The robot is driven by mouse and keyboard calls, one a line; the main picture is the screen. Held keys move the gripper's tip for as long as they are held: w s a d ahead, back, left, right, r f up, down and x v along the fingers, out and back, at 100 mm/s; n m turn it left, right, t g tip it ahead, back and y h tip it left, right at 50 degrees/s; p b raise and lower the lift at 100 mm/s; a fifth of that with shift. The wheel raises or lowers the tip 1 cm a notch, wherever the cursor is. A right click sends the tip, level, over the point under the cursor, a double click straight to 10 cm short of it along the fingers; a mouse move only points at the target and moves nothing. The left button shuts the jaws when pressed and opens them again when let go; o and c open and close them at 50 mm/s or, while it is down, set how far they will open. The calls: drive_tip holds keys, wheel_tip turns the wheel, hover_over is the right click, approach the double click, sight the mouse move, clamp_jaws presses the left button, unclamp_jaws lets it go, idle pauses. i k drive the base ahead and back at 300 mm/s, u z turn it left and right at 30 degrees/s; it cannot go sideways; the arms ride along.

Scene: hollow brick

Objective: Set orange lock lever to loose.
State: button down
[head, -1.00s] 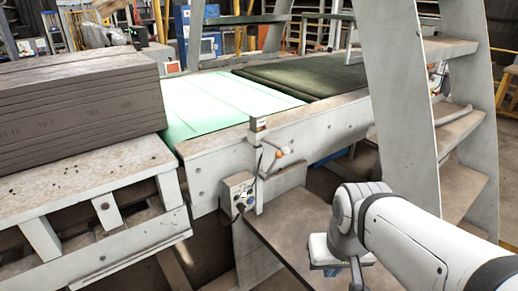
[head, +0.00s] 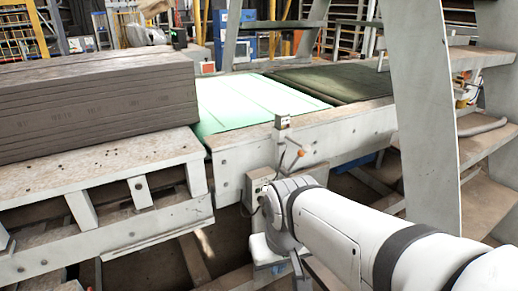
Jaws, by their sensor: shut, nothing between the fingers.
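The lock lever shows in the head view as a small orange knob (head: 300,153) with a thin grey handle, on the pale side beam below a small box. Its exact setting is too small to tell. My arm reaches in from the lower right. The narrow grey end of my gripper (head: 299,268) shows below the wrist and points down. It appears shut and empty, below the lever and apart from it. The fingertips are hard to make out.
A grey control box (head: 258,187) sits left of the lever, partly behind my wrist. A stack of grey slabs (head: 95,108) stands on a pale frame at left. A green belt (head: 255,103) lies behind the beam. A pale upright (head: 425,110) and steps stand at right.

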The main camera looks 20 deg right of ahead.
sight(286, 173)
drive_tip(key=u, duration=0.1)
drive_tip(key=k, duration=1.25)
drive_tip(key=z, duration=0.9)
drive_tip(key=i, duration=2)
drive_tip(key=z, duration=0.05)
